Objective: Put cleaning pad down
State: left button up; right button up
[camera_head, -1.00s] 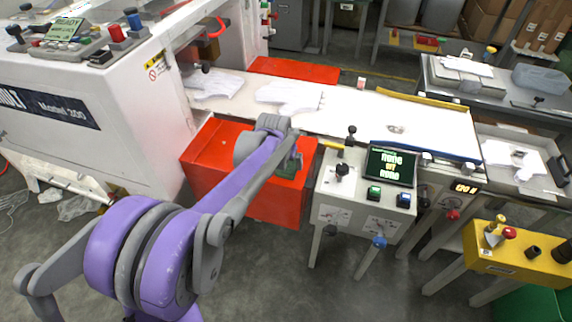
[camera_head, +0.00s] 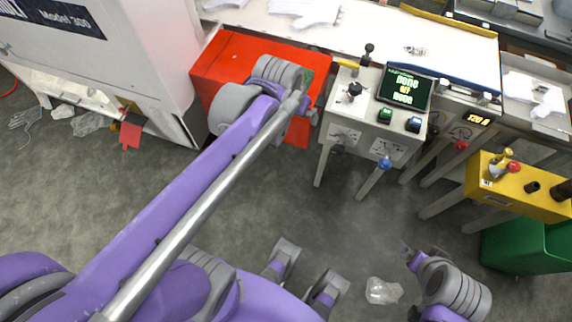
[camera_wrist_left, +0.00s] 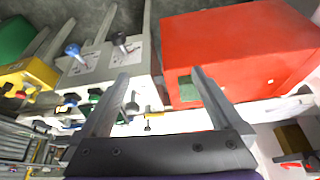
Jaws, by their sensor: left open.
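A small dark green pad, likely the cleaning pad (camera_wrist_left: 188,88), shows in the left wrist view at the edge of the red box (camera_wrist_left: 240,45), close beside the right-hand finger. I cannot tell whether it touches that finger. In the head view a green patch (camera_head: 307,76) shows beside my left wrist, over the right part of the red box (camera_head: 225,60). My left gripper (camera_wrist_left: 160,74) is open, its two fingers apart; in the head view the wrist largely hides it. My right gripper (camera_head: 407,250) is low at the bottom right above the floor, too small to read.
A control stand (camera_head: 365,105) with a screen and knobs is just right of the red box. A white conveyor (camera_head: 370,25) with gloves runs behind. A yellow panel (camera_head: 520,190) and green bin (camera_head: 520,247) stand at right. A clear plastic bag (camera_head: 383,290) lies on the floor.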

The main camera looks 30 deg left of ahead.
pick_arm(q)
jog(key=s+d+f, duration=0.2)
jog(key=s+f, duration=0.1)
jog(key=s, duration=0.3)
jog(key=s+d+f+m, duration=0.1)
jog(key=s+d+f, duration=0.2)
jog(key=s, duration=0.3)
jog(key=shift+s+d+f+h, duration=0.2)
jog(key=shift+s+h, duration=0.1)
jog(key=shift+s, duration=0.1)
jog(key=shift+a+r, duration=0.1)
notch_tip(320, 180, up, 9)
jog(key=w+p, duration=0.1)
jog(key=p, duration=0.7)
jog(key=shift+w+t, duration=0.3)
jog(key=shift+w, duration=0.1)
